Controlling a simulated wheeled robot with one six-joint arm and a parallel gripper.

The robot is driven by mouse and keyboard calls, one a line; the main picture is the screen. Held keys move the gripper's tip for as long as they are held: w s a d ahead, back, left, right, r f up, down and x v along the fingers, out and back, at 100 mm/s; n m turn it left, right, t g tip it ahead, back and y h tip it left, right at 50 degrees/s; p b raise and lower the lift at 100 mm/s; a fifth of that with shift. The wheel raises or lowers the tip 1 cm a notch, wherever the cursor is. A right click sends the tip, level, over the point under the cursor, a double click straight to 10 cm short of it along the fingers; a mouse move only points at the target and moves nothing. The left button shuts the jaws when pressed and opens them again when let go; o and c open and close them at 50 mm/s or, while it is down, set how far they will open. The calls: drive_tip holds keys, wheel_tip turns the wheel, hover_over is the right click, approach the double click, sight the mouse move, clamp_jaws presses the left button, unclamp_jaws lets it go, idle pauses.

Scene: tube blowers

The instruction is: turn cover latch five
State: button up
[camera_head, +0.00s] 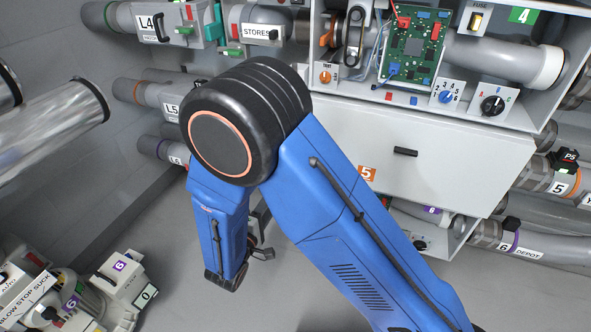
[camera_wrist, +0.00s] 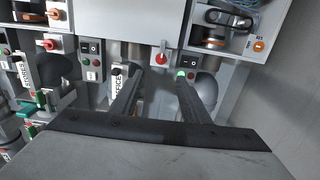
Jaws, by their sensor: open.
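The white cover (camera_head: 450,175) bears an orange label 5 (camera_head: 367,174) at its lower left. A short black bar (camera_head: 405,152), which looks like its latch, lies roughly level on the cover's face. My gripper (camera_head: 262,248) is left of and below the cover in the head view, mostly hidden by my blue arm, and clear of the latch. In the wrist view my gripper (camera_wrist: 153,80) has its two dark fingers apart with nothing between them. I cannot make out the latch in the wrist view.
Above the cover is an open housing with a green circuit board (camera_head: 414,45), an orange knob (camera_head: 325,77) and a blue knob (camera_head: 446,97). Labelled pipes run left and right. A machine (camera_head: 120,285) stands lower left. The wrist view shows a red knob (camera_wrist: 161,58) beyond the fingers.

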drive_tip(key=a+x, duration=0.1)
drive_tip(key=x, duration=1.5)
drive_tip(key=shift+w+f+y, duration=0.2)
drive_tip(key=shift+w+y, duration=0.1)
drive_tip(key=shift+w, duration=0.35)
drive_tip(key=c, duration=1)
